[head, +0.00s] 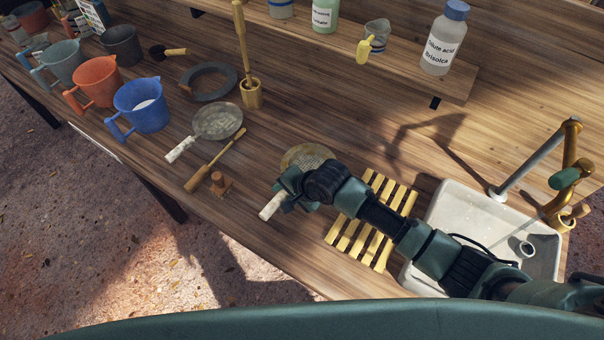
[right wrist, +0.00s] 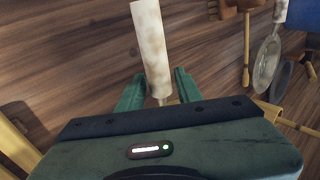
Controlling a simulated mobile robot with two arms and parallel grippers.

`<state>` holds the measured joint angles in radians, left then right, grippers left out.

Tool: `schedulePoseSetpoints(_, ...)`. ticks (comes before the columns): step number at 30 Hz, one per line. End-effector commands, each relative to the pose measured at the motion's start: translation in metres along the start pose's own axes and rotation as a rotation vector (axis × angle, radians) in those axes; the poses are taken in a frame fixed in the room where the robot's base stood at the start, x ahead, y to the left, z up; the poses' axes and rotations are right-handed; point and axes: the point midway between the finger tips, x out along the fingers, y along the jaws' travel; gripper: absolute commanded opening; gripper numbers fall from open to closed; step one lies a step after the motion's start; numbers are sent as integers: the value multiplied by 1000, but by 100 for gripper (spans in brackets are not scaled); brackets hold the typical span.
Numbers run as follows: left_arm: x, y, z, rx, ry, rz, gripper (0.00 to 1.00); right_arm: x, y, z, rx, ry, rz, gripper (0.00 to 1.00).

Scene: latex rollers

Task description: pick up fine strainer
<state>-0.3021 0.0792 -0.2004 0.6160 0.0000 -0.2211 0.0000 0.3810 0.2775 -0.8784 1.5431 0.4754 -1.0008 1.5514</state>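A strainer with a tan round mesh (head: 306,155) and a whitish handle (head: 272,206) lies at the middle of the table, partly covered by my right gripper. My right gripper (head: 291,190) is over this handle. In the right wrist view, the handle (right wrist: 153,50) runs between the two fingers (right wrist: 158,88), with small gaps showing beside it. The fingers look open. A second strainer with a grey mesh (head: 218,121) and whitish handle lies further left; it also shows in the right wrist view (right wrist: 266,62). My left gripper is not in view.
A yellow slatted rack (head: 349,232) and a white sink (head: 480,215) with a brass tap (head: 570,160) lie to the right. A wooden-handled tool (head: 215,162) and small wooden stamp (head: 220,184) lie left. Blue (head: 143,108) and orange (head: 97,82) jugs stand further left.

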Motion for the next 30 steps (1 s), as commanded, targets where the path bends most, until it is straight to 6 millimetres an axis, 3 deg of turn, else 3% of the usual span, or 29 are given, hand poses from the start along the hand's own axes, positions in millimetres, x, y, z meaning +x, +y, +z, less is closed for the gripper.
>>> schedulePoseSetpoints(3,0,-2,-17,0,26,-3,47,3,-1,0,0,0,-2,35)
schedulePoseSetpoints(8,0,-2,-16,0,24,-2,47,3,0,0,-1,0,-2,35)
schedulePoseSetpoints(12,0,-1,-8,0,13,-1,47,3,0,0,0,0,-1,0)
schedulePoseSetpoints(24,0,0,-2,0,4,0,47,1,-2,0,-1,0,-3,0)
schedulePoseSetpoints(30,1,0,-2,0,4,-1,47,-17,-15,0,-2,0,-7,0)
